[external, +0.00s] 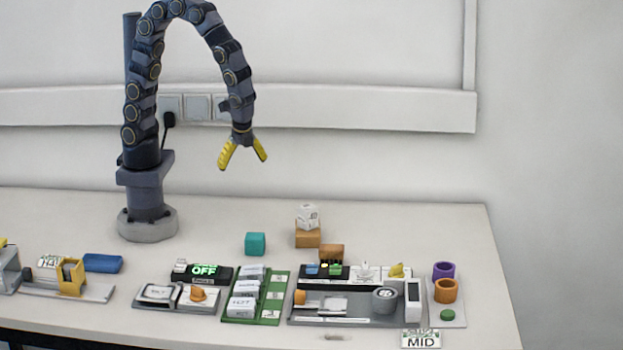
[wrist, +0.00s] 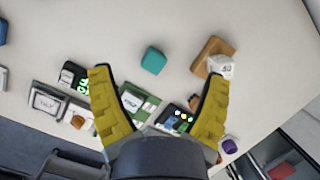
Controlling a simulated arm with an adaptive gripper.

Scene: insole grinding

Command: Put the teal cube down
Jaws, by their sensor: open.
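The teal cube (external: 255,244) rests on the white table behind the green tray. In the wrist view the teal cube (wrist: 153,61) lies beyond the fingertips, near the middle. My gripper (external: 243,160) has yellow fingers spread wide. It hangs well above the table, above and slightly left of the cube, with nothing between its fingers. In the wrist view my gripper (wrist: 158,78) is also open and empty, and the cube is apart from both fingers.
A white cube (external: 308,216) sits on a wooden block (external: 307,238) right of the teal cube. In front stand a green tray (external: 272,310), a black box reading OFF (external: 203,273) and a grey station (external: 350,311). Table around the teal cube's left and back is clear.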

